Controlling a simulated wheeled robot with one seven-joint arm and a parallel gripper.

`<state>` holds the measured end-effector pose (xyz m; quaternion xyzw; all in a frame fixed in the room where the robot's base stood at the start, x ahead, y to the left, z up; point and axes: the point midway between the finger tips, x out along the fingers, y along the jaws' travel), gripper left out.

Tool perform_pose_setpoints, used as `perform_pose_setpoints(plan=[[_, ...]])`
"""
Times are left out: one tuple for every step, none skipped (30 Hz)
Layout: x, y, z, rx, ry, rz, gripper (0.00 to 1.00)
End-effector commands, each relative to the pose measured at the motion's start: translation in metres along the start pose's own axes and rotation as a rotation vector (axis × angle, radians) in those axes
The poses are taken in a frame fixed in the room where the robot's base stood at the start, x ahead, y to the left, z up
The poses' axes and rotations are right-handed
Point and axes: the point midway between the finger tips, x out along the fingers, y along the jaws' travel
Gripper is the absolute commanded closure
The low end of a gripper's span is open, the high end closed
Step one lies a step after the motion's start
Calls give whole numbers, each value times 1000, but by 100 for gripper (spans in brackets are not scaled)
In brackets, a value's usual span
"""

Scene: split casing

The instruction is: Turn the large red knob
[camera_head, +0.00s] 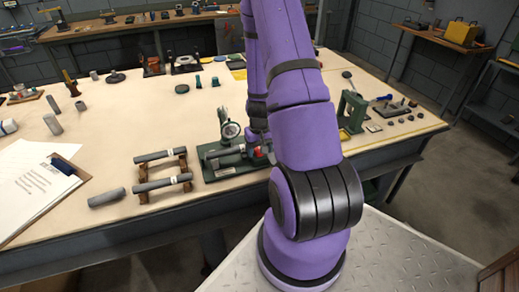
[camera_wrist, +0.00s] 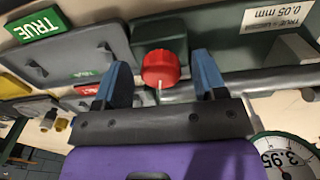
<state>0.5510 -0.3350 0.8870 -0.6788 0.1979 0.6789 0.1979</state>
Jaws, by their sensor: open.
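The large red knob (camera_wrist: 160,68) is round with a pale mark on its rim, and sits on a dark green block (camera_wrist: 159,32) in the wrist view. My gripper (camera_wrist: 161,62) has its two blue fingers apart, one on each side of the knob, with a visible gap on both sides. In the head view a small bit of red (camera_head: 258,152) shows on the green bench device (camera_head: 222,173), beside my purple arm. My arm hides most of the gripper there.
A grey bar (camera_wrist: 262,82) runs right of the knob. A green TRUE sign (camera_wrist: 40,33) is at upper left. Rods on a wooden rack (camera_head: 163,184) stand left of the device.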

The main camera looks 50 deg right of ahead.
Motion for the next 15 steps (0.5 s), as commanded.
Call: perform_pose_setpoints(plan=[[-1,0,0,0,0,0,35],[-2,0,0,0,1,0,35],[-4,0,0,0,1,0,35],[-7,0,0,-1,1,0,35],[-9,0,-1,-1,2,0,35],[-14,0,-1,-1,3,0,35],[-17,0,-1,-1,3,1,35],[-22,0,-1,-2,3,1,35],[-28,0,-1,-2,3,1,35],[-32,0,-1,-2,4,1,35],[-38,0,-1,-3,4,1,35],[-44,0,-1,-2,5,1,35],[-50,0,-1,-1,5,1,35],[-54,-1,-1,-1,4,1,35],[-61,0,-1,-2,5,1,35]])
